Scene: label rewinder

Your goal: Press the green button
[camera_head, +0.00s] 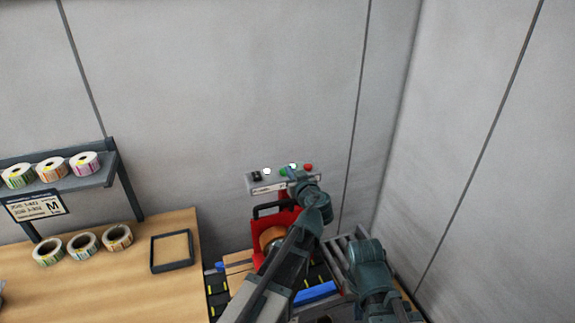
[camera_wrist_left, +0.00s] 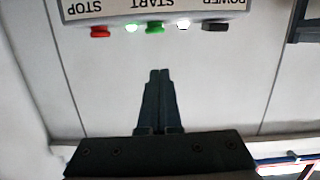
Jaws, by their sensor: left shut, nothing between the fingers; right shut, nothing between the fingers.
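The green button (camera_head: 284,171) sits on the grey control box on the wall side, partly beside my left gripper (camera_head: 292,174).
A red button (camera_wrist_left: 100,31) marked STOP and a black POWER switch (camera_wrist_left: 222,27) flank the green button. A red machine part (camera_head: 262,226) stands below the box. A wooden table (camera_head: 150,290) with label rolls and a dark-framed tray (camera_head: 172,267) is at left.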

